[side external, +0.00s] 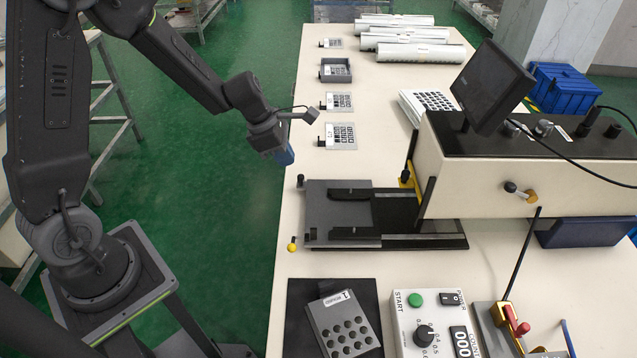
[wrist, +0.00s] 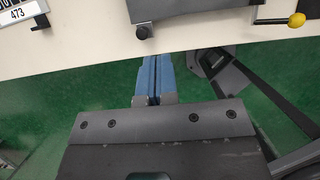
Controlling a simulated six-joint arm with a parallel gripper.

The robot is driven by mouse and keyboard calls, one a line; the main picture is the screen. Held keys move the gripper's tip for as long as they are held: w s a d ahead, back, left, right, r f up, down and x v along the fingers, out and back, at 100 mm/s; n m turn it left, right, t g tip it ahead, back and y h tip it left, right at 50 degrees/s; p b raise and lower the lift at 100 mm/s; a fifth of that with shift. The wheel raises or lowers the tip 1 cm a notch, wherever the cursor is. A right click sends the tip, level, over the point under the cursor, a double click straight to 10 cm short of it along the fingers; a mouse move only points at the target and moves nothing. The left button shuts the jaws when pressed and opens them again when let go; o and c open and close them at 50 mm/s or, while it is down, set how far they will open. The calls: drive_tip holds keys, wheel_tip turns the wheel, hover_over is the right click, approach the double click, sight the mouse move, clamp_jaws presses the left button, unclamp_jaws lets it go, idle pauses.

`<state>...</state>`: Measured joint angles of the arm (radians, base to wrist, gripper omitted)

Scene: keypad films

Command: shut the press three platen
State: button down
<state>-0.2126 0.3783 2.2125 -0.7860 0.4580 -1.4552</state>
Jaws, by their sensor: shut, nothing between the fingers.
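The press (side external: 530,160) is a cream housing with a black top at the right of the table. Its platen (side external: 332,208), a flat grey plate on a dark base with black rails, sticks out leftward from under the housing. A yellow ball knob (side external: 292,246) and a black knob (side external: 300,179) stand at its outer edge. The wrist view shows the platen edge (wrist: 200,12), with the yellow knob (wrist: 297,20) at right. My gripper (side external: 286,156) is shut and empty, with blue fingers, beyond the table edge and apart from the platen. Its fingers (wrist: 155,78) are together in the wrist view.
Several keypad films (side external: 340,136) lie along the table's left edge, one in a grey tray (side external: 336,70). White rolls (side external: 420,52) lie at the back. A perforated plate (side external: 343,325) on a black mat and a control box (side external: 430,325) are in front. A monitor (side external: 492,85) overhangs the press.

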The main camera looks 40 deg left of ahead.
sight(361, 190)
drive_tip(key=x, duration=0.9)
drive_tip(key=shift+d+f, duration=0.1)
drive_tip(key=shift+f, duration=0.15)
drive_tip(key=shift+w+d+r, duration=0.15)
drive_tip(key=shift+w+d, duration=0.7)
drive_tip(key=shift+w, duration=0.05)
drive_tip(key=shift+w+d, duration=0.45)
drive_tip(key=shift+d, duration=0.05)
drive_tip(key=w+d, duration=0.6)
drive_tip(key=shift+w+d, duration=0.3)
drive_tip(key=shift+d, duration=0.05)
